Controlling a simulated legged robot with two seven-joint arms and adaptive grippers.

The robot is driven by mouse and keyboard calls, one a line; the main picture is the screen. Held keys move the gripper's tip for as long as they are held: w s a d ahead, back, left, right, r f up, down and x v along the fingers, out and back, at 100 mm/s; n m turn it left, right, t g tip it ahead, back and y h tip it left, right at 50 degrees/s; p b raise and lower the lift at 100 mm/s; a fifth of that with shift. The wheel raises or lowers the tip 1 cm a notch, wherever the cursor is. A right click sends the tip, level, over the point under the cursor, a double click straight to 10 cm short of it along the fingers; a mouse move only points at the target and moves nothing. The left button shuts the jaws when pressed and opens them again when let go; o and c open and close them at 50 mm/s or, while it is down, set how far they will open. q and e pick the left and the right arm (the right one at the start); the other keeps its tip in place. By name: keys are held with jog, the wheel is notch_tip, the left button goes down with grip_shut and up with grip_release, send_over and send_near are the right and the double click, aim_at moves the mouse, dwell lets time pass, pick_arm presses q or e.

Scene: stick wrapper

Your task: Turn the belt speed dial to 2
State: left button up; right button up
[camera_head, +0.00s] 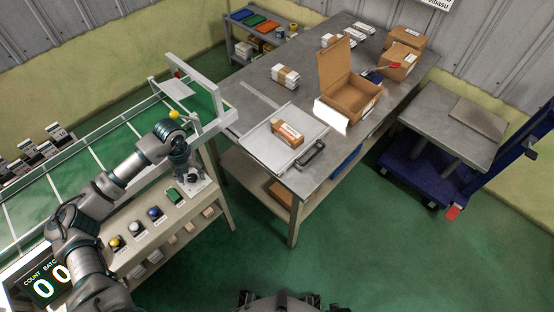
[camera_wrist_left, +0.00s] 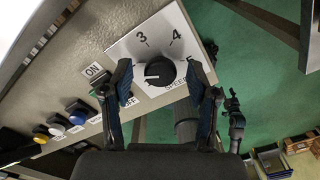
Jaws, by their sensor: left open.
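The belt speed dial (camera_wrist_left: 160,72) is a round black knob on a white plate (camera_wrist_left: 135,48) in the left wrist view. The numerals 3 and 4 show above it and part of the word SPEED below it. A white mark on the knob points left, below the 3; no 2 is visible. My left gripper (camera_wrist_left: 161,78) is open, with one dark finger on each side of the knob; contact cannot be told. In the head view my left gripper (camera_head: 180,152) is over the panel's right end, and the dial (camera_head: 193,176) is partly hidden beneath it. My right gripper is not in view.
A green switch (camera_head: 174,195) marked ON and blue, white and yellow buttons (camera_head: 135,227) line the panel beside the dial. The conveyor frame (camera_head: 95,150) runs behind my arm. A grey table (camera_head: 300,180) with boxes stands to the right. Green floor is open in front.

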aim_at(194, 176)
pick_arm(q)
jog(key=n, duration=0.5)
notch_tip(194, 176, up, 18)
jog(key=f+p, duration=0.1)
jog(key=p, duration=0.1)
jog(key=d+f+m+h, duration=0.2)
jog(key=d+h, duration=0.1)
jog(key=d, duration=0.6)
jog(key=d+f+m+h, duration=0.2)
jog(key=d+h, duration=0.1)
jog(key=d, duration=0.7)
jog(key=s+d+r+h+p, duration=0.1)
jog(key=s+d+r+h, duration=0.1)
jog(key=d+h, duration=0.2)
jog(key=s+d+r+m+h+p, duration=0.1)
jog(key=s+d+r+h, duration=0.1)
jog(key=d, duration=0.8)
jog(key=shift+s+d+h, duration=0.4)
jog(key=shift+s+h, duration=0.1)
jog(key=shift+h, duration=0.5)
